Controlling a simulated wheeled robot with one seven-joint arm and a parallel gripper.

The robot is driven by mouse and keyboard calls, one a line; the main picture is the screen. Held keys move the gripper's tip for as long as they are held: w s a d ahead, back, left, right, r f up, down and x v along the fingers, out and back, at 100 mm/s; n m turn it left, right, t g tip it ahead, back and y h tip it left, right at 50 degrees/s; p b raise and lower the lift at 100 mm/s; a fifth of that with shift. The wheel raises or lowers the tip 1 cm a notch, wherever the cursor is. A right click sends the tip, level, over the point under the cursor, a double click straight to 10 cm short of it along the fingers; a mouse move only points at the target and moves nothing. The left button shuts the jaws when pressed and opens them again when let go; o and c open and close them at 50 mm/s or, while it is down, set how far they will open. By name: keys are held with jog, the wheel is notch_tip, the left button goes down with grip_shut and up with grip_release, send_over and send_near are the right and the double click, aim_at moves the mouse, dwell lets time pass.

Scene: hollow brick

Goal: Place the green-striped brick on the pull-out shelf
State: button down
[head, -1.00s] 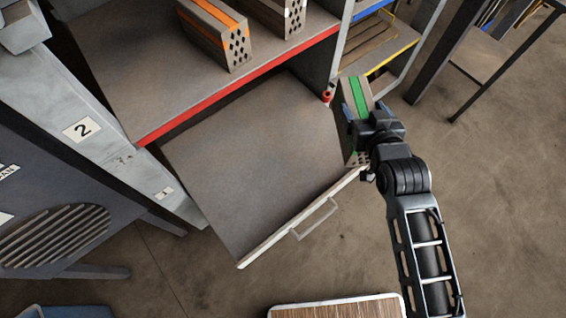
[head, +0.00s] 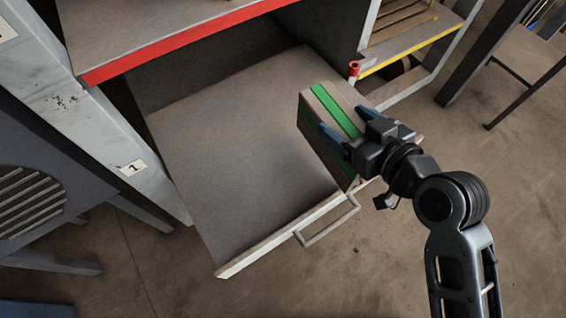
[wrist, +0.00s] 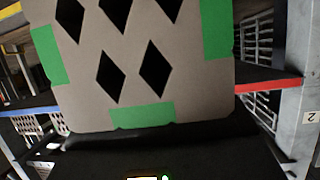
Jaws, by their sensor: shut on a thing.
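The green-striped brick (head: 327,125) is grey with green bands, and my gripper (head: 352,143) is shut on it. In the head view it is held over the right part of the pull-out shelf (head: 235,150), tilted in the picture. Whether its lower end touches the shelf cannot be told. The wrist view shows the brick (wrist: 130,100) close up, its face with black diamond holes and green patches at the edges. The shelf is pulled out, its visible surface is bare, and it has a pale front edge with a handle (head: 328,222).
A fixed shelf with a red edge (head: 180,40) lies above and behind the pull-out shelf. A grey post with a red cap (head: 354,68) and a yellow-edged shelf (head: 410,47) stand at the right.

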jog(key=shift+s+a+f+n+g+y+b, duration=0.3)
jog(key=shift+s+a+f+n+y+b, duration=0.15)
jog(key=shift+a+b, duration=0.25)
jog(key=shift+w+a+f, duration=0.1)
jog(key=shift+a+f, duration=0.05)
jog(key=shift+a, duration=0.1)
jog(key=w+a+f+b, duration=0.3)
jog(key=w+a+f, duration=0.3)
jog(key=a+f, duration=0.2)
jog(key=shift+w+a+f, duration=0.25)
jog(key=shift+a+f, duration=0.15)
jog(key=shift+f, duration=0.8)
jog(key=shift+f, duration=0.15)
grip_release()
jog(key=shift+f, duration=0.1)
